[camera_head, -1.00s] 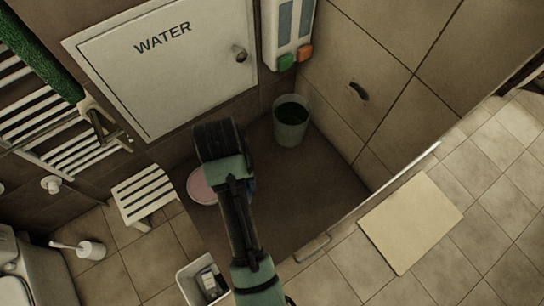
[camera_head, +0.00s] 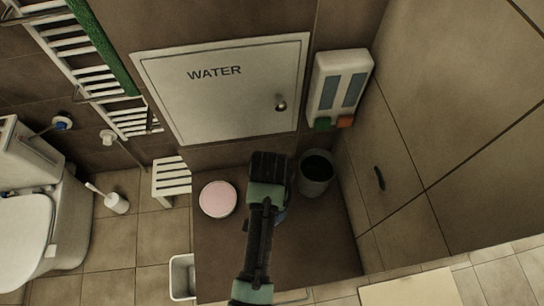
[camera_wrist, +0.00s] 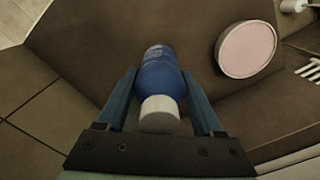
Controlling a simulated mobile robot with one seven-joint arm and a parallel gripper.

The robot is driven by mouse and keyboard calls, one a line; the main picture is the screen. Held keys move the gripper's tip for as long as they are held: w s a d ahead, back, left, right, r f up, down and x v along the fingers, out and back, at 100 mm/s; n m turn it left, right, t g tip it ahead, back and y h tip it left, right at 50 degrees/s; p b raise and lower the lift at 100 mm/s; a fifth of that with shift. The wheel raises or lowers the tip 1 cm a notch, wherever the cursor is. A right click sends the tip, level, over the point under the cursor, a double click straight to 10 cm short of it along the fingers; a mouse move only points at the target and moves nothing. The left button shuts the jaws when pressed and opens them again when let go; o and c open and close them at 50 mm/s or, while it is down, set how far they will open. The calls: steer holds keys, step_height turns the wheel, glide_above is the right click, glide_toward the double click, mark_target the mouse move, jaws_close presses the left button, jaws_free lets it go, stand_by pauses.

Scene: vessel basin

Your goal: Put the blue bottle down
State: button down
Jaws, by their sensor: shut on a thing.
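The blue bottle (camera_wrist: 160,75) with a white cap shows in the wrist view, between the two fingers of my gripper (camera_wrist: 160,98). My gripper is shut on it, with the cap toward the wrist camera. I cannot tell whether the bottle's base touches the floor.
A pink round dish (camera_head: 217,199) lies left of my gripper. A grey-green bucket (camera_head: 316,175) stands to the right. A white slatted stool (camera_head: 171,180) and a white bin (camera_head: 183,277) are at left.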

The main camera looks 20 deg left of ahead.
steer(key=shift+f, duration=1.95)
steer(key=shift+f, duration=0.15)
steer(key=shift+c, duration=0.2)
jaws_free()
